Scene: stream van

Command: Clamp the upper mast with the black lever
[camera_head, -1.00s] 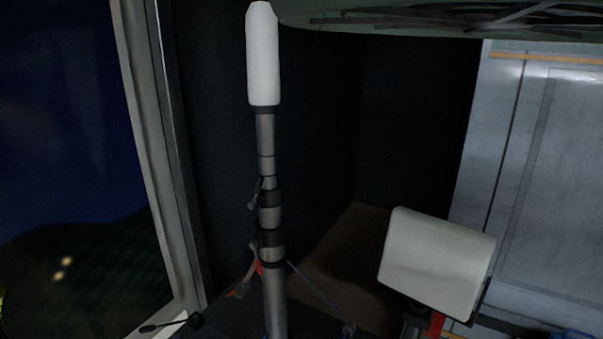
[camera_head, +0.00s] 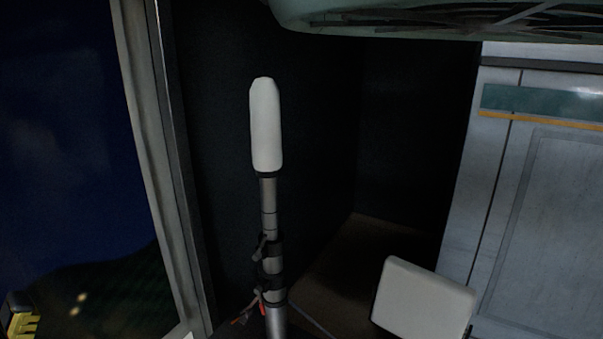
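The mast (camera_head: 269,205) stands upright left of the middle, a grey telescoping tube with a white rounded cylinder (camera_head: 265,125) on top. A dark upper collar (camera_head: 270,241) carries a black lever (camera_head: 259,248) on its left side. The lever appears to slant outward; I cannot tell if it is clamped. Lower dark collars (camera_head: 272,295) sit beneath it, with a red-orange lever (camera_head: 246,313) sticking out to the lower left. The mast's foot is below the picture. My gripper is not in view.
A white boxy panel (camera_head: 422,302) stands to the lower right of the mast. A pale cabinet or door (camera_head: 545,200) is at the right. A light frame post (camera_head: 160,150) runs down the left. A green rounded object (camera_head: 420,18) overhangs the top. A yellow item (camera_head: 20,322) shows at the lower left.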

